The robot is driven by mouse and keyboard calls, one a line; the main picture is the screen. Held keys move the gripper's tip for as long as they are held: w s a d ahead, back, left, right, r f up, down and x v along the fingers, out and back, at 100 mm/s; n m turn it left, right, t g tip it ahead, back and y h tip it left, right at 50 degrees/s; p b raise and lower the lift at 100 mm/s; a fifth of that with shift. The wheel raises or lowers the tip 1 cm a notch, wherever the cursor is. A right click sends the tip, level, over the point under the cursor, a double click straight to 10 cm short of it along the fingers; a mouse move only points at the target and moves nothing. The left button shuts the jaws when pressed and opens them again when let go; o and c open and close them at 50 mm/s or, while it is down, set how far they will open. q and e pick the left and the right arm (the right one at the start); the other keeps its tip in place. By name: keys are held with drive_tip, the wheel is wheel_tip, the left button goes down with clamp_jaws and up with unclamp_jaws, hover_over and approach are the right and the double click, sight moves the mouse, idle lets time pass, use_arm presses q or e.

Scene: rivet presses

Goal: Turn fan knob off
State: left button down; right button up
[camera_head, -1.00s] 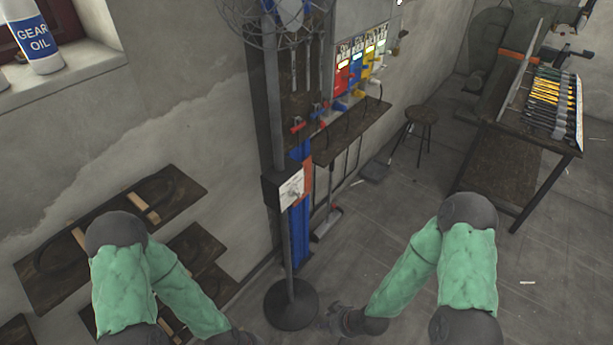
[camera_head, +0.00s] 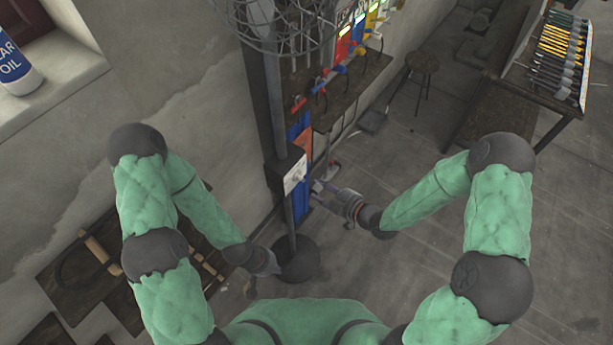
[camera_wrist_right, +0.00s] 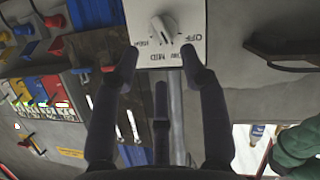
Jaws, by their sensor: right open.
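The fan's control box (camera_head: 291,172) is on its pole, with a white front plate facing right. In the right wrist view, the white fan knob (camera_wrist_right: 164,29) sits on that plate, which carries OFF, MID and other labels, seen upside down. Its exact setting is hard to read. My right gripper (camera_head: 318,186) is beside the box's front; its open fingers (camera_wrist_right: 160,62) are spread before the knob, with nothing between them. The knob appears just beyond the fingertips; contact is not visible. My left gripper (camera_head: 262,272) hangs low by the fan's base, its jaws too small to judge.
The fan's wire cage (camera_head: 275,22) is above and its round base (camera_head: 296,259) stands on the floor. A wall shelf (camera_head: 345,92) with coloured tools is behind. Wooden boards (camera_head: 80,265) are at the lower left.

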sight(300, 178)
drive_tip(key=x, duration=0.8)
